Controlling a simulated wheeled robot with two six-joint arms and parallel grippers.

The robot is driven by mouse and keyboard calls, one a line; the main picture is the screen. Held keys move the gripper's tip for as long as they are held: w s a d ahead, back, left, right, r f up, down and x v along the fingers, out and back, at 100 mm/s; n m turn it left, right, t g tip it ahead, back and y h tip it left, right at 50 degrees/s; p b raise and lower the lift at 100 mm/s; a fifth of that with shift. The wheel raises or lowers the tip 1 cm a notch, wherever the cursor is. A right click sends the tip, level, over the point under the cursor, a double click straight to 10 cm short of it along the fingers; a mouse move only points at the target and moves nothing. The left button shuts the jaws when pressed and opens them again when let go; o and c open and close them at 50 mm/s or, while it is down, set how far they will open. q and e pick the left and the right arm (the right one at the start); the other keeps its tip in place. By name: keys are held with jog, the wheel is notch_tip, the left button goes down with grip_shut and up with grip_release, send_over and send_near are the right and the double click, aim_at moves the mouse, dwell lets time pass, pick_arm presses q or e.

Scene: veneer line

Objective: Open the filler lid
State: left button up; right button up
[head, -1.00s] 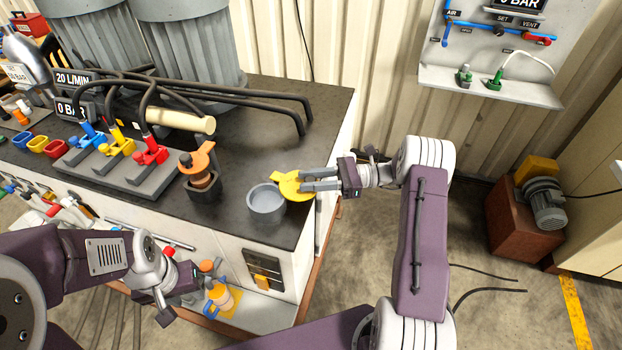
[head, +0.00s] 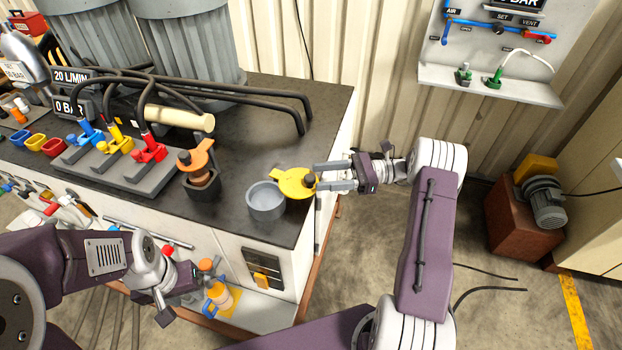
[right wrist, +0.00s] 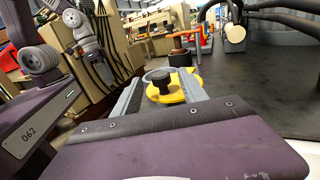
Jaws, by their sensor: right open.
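The filler is a grey round cup (head: 266,201) near the right front corner of the dark bench top; its open mouth shows.
An orange-topped clamp piece (head: 200,170) stands left of the cup. Red, yellow and blue valves sit on a grey block (head: 118,170), with black hoses behind. A white cabinet front (head: 228,262) drops below the bench edge.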

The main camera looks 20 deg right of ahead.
jog(key=d, duration=0.3)
jog(key=s+d, duration=0.1)
jog(key=d, duration=0.1)
